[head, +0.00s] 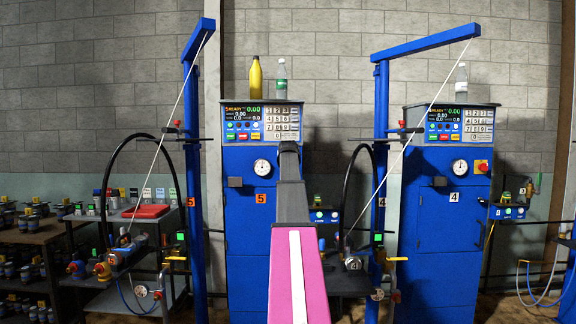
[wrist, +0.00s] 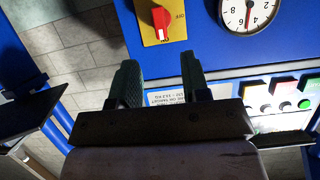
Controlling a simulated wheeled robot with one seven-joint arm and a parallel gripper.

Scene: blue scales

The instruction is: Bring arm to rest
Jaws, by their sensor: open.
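My gripper (wrist: 159,65) shows in the wrist view with its two dark fingers apart and nothing between them. Behind the fingers is a blue cabinet face with a white label, partly covered by the right finger. In the head view my pink and grey arm (head: 302,270) reaches up the middle of the picture, its far end in front of the left blue cabinet (head: 250,230). I cannot make out the fingers there.
The wrist view shows a red rotary switch (wrist: 162,22) on a yellow plate, a round gauge (wrist: 249,12) and several buttons (wrist: 285,106) close by. In the head view, blue posts (head: 194,180) (head: 380,150) stand beside the cabinets, bottles (head: 256,78) stand on top, and a cluttered cart (head: 150,212) is at left.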

